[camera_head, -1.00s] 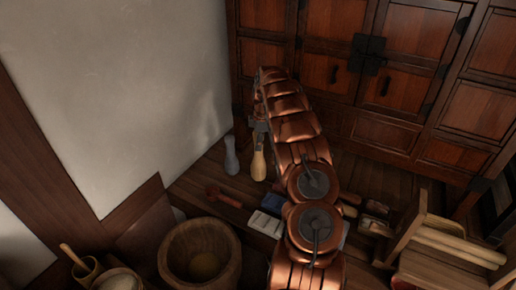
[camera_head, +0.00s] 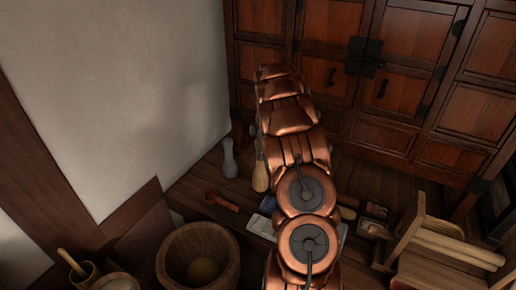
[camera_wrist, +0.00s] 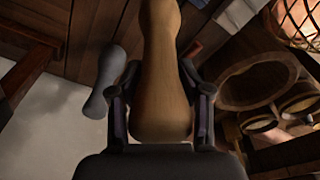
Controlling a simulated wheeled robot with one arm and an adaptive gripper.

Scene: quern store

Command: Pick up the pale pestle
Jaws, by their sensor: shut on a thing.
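The pale pestle (camera_wrist: 162,75) is tan wood with a thick rounded end and a narrower neck. In the wrist view it lies lengthwise between the two fingers of my gripper (camera_wrist: 160,88), which is shut on it. In the head view the lower part of the pale pestle (camera_head: 260,175) shows left of my copper arm. Its upper part and my gripper are mostly hidden there by the arm. I cannot tell whether its lower end touches the floor.
A grey pestle (camera_head: 229,158) stands close left, near the white wall (camera_head: 120,90). A wooden mortar (camera_head: 170,262) and a reddish wooden tool (camera_head: 222,202) are in front. The cabinet (camera_head: 410,80) stands behind. A wooden stand (camera_head: 405,235) is at right.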

